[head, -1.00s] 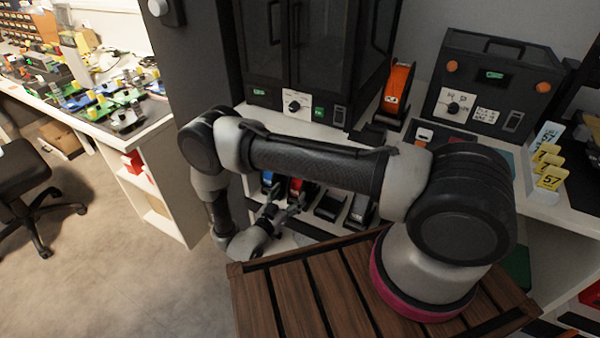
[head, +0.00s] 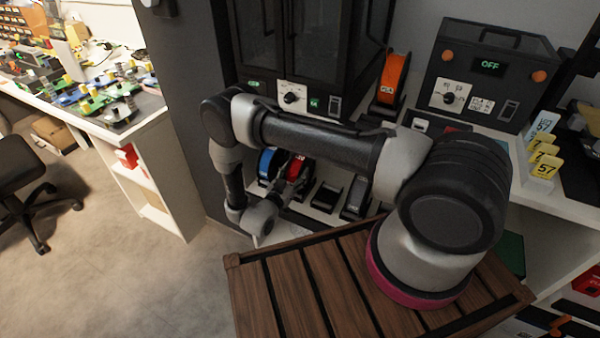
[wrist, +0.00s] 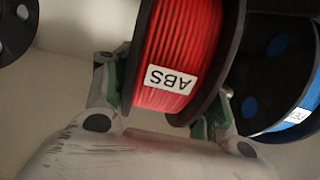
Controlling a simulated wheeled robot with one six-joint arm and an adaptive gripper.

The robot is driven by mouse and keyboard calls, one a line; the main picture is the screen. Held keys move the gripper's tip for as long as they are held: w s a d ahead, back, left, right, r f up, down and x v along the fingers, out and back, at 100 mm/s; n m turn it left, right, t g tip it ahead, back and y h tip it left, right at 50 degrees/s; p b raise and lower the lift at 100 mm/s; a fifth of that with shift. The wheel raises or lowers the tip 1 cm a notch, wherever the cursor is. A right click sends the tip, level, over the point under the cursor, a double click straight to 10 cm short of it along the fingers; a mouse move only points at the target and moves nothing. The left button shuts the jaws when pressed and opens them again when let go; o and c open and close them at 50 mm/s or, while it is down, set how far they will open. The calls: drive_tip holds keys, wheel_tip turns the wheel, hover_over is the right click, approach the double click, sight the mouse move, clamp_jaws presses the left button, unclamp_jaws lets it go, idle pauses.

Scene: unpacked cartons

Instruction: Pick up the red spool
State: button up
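The red spool (head: 296,168) stands in the lower shelf bay in the head view, beside a blue spool (head: 268,163) on its left. In the wrist view the red spool (wrist: 180,55) fills the middle, with black flanges and a white ABS label that reads upside down. My gripper (wrist: 160,108) has one green-padded finger on each side of it. The left pad is close against the left flange; the right finger is partly behind the right flange. I cannot tell whether the pads press on it. In the head view my gripper (head: 285,192) is small, just in front of the spool.
The blue spool (wrist: 270,80) is close to the right finger in the wrist view. Black holders (head: 326,195) stand right of the red spool. An orange spool (head: 392,78) is on the counter above. A slatted wooden top (head: 290,285) is under my arm; open floor is at left.

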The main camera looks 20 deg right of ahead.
sight(295, 167)
drive_tip(key=c, duration=0.8)
drive_tip(key=shift+r, duration=0.1)
drive_tip(key=shift+r, duration=0.55)
wheel_tip(295, 167, up, 2)
drive_tip(key=shift+r, duration=0.15)
drive_tip(key=v, duration=1.8)
drive_tip(key=shift+s, duration=0.1)
